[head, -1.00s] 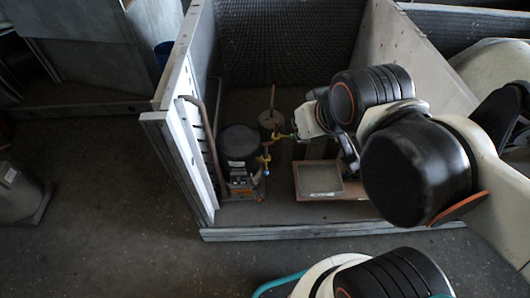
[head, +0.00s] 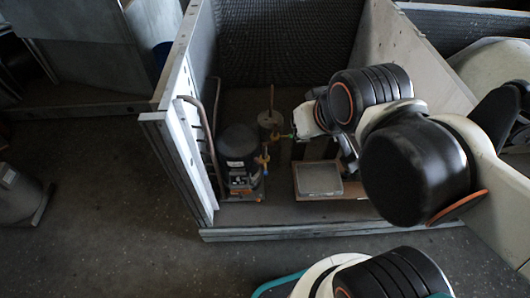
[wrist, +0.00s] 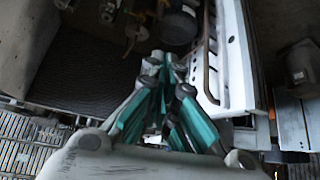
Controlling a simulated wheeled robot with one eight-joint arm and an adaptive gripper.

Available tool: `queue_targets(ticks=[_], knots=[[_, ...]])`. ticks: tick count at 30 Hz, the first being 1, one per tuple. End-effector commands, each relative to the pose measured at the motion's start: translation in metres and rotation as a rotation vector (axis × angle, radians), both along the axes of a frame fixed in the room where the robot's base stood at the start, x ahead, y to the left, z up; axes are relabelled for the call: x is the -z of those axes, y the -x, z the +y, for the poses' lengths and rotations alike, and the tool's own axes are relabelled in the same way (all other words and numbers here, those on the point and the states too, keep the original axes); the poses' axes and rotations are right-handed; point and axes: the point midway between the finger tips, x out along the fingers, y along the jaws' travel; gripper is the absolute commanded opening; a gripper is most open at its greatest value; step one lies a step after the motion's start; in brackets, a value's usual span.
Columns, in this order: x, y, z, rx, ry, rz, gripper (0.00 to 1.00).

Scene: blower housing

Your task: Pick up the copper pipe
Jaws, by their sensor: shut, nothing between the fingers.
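A brown, copper-coloured pipe (head: 207,135) runs bent along the inside of the left panel in the head view. In the wrist view the pipe (wrist: 207,62) lies along the white slotted panel, to the right of my fingertips. A second thin copper-coloured pipe (head: 272,97) stands upright from a grey canister in the head view. My gripper (wrist: 166,58) has teal fingers that meet at the tips, with nothing between them. It is apart from the brown pipe in the picture. In the head view my arm hides most of the gripper.
A black compressor (head: 238,145) with yellow and blue fittings stands beside the left panel (head: 180,130). The grey canister (head: 270,122) is behind it. A pale square plate on a brown base (head: 318,180) lies to the right. Side walls and a front ledge (head: 300,232) enclose the bay.

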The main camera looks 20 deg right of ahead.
Motion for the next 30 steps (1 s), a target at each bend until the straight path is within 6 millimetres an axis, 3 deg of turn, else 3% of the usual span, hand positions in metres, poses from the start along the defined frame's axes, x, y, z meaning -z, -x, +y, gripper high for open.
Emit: queue_targets(ticks=[10,15,16,23,30], knots=[[0.0,0.0,0.0,0.0,0.0,0.0,0.0],[-0.003,-0.005,0.0,-0.002,0.001,0.009,0.39],[-0.004,-0.008,0.0,-0.002,0.002,0.014,0.39],[-0.013,-0.045,0.0,-0.016,0.01,0.087,0.39],[-0.008,-0.093,0.001,-0.033,0.019,0.178,0.39]])
